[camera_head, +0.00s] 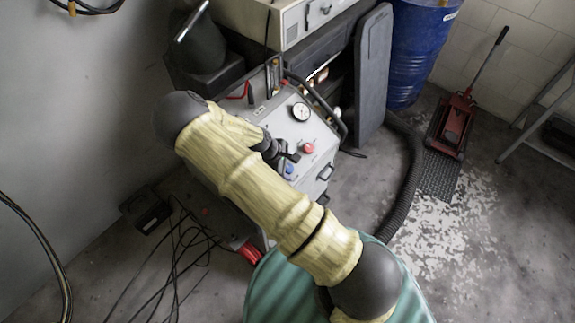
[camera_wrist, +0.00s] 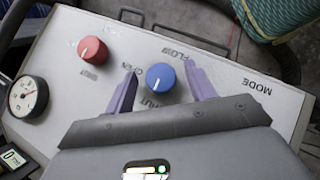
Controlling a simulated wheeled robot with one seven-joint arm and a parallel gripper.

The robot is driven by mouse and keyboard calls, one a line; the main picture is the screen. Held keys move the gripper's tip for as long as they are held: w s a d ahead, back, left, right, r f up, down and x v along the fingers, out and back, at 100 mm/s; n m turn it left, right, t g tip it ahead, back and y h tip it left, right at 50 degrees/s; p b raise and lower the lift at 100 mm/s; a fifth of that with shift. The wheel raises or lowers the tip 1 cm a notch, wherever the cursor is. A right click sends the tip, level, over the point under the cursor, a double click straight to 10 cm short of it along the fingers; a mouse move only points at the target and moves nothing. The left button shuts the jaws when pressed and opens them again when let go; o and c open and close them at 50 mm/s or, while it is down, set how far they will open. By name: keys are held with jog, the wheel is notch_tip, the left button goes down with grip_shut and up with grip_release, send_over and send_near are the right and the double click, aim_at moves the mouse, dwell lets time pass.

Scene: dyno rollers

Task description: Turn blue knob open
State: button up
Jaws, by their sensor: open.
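The blue knob (camera_wrist: 160,77) sits on the sloped grey panel (camera_wrist: 55,65) in the wrist view. Its white mark points down toward the partly hidden SHUT label. An OPEN label is to its left and FLOW is above it. My gripper (camera_wrist: 160,68) is open, with one purple finger on each side of the knob. Gaps show between fingers and knob, and I cannot tell any contact. In the head view the blue knob (camera_head: 289,170) shows just below my gripper (camera_head: 287,158), which my arm partly hides.
A red knob (camera_wrist: 92,50) is left of the blue one, with a dial gauge (camera_wrist: 28,97) further left. Black handles (camera_wrist: 190,35) stand at the panel edge. A blue barrel (camera_head: 420,50), a red floor jack (camera_head: 455,122), a thick hose (camera_head: 408,185) and loose cables (camera_head: 175,255) surround the machine.

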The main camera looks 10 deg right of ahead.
jog(key=c, duration=1)
jog(key=shift+o, duration=0.2)
jog(key=shift+w+m+g, duration=0.1)
jog(key=shift+m+g, duration=0.2)
jog(key=shift+m, duration=0.1)
jog(key=m+g+y, duration=0.1)
jog(key=m+g+y+b, duration=0.1)
jog(key=shift+w+d+m, duration=0.15)
jog(key=shift+w+m, duration=0.05)
jog(key=shift+m, duration=0.2)
jog(key=m+y, duration=0.1)
jog(key=m+g+y+b, duration=0.1)
jog(key=m+b, duration=0.1)
jog(key=shift+w+d+m+g+y, duration=0.15)
jog(key=shift+d+m+g+y, duration=0.15)
jog(key=shift+g+y, duration=0.1)
jog(key=m+y+b, duration=0.2)
jog(key=m+y, duration=0.1)
jog(key=shift+d+m+g, duration=0.15)
jog(key=shift+m+g, duration=0.25)
jog(key=m+y+b, duration=0.1)
jog(key=m+y, duration=0.2)
jog(key=shift+d+m+b, duration=0.15)
jog(key=shift+m+b, duration=0.15)
jog(key=shift+b, duration=0.05)
jog(key=shift+y, duration=0.4)
